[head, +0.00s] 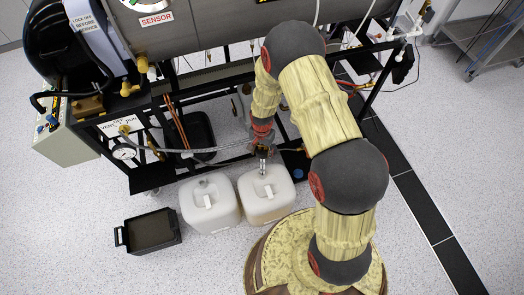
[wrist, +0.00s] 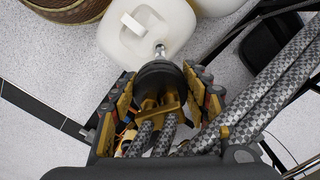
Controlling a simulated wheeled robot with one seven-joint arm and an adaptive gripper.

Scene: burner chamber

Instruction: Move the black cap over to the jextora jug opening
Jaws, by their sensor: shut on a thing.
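My gripper (wrist: 161,84) is shut on the black cap (wrist: 158,76), with its fingers on both sides of it. Brass fittings and braided hoses (wrist: 275,85) run from the cap. A metal tube (wrist: 160,50) extends from the cap towards a white jug (wrist: 150,28). In the head view my gripper (head: 262,150) is above the back edge of the right white jug (head: 267,200). The tube's lower end is at or just above that jug's top; contact is unclear. A left white jug (head: 208,212) stands beside it. No label tells which is the jextora jug.
A dark frame with a large machine (head: 215,50) stands behind the jugs. A black bin (head: 148,231) is on the floor at left. A hose (head: 200,151) stretches from the frame to my gripper. Floor in front of the left jug is clear.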

